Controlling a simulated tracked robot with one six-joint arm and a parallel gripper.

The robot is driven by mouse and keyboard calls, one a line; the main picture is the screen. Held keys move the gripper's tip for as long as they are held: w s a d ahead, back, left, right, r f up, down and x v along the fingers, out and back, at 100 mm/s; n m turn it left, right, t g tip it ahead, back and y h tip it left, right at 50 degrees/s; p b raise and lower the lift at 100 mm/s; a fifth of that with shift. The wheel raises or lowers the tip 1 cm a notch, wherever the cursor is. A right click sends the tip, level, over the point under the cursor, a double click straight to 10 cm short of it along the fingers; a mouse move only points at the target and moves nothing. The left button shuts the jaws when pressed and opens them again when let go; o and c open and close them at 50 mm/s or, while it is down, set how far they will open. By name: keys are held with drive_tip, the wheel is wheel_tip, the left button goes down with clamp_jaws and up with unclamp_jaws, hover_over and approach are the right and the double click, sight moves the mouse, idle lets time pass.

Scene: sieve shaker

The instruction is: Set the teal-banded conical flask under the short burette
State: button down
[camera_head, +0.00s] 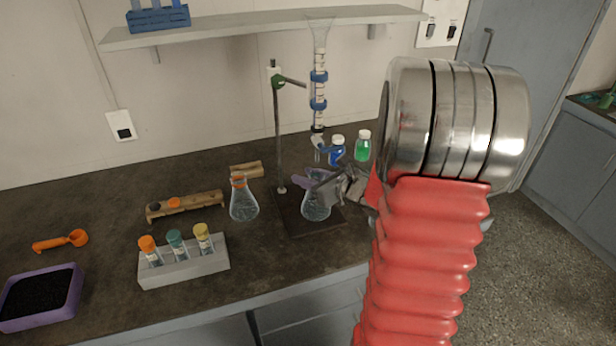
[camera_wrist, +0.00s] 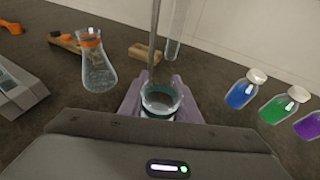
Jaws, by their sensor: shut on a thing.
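A conical flask (camera_head: 316,208) is between the purple fingers of my gripper (camera_head: 316,180), over the dark base plate (camera_head: 297,228) of a burette stand. In the wrist view its round mouth (camera_wrist: 161,94) shows between the fingers (camera_wrist: 160,100), with a teal band just below. I cannot tell whether it touches the plate. The burette (camera_head: 319,95), a glass tube with blue fittings, is clamped upright above it. Its tip is close above the flask mouth. In the wrist view the burette (camera_wrist: 174,30) shows behind the stand rod. Only one burette shows.
An orange-banded flask (camera_head: 243,203) stands left of the stand rod (camera_head: 278,135). Blue (camera_head: 337,152) and green (camera_head: 362,147) bottles stand behind on the right, and a purple one (camera_wrist: 309,125) shows in the wrist view. A tube rack (camera_head: 185,267) is at the front left.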

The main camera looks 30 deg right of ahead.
drive_tip(key=c, duration=1.3)
unclamp_jaws()
drive_tip(key=shift+f, duration=0.1)
drive_tip(key=shift+c, duration=0.2)
drive_tip(key=v, duration=1.2)
drive_tip(key=shift+s, duration=0.1)
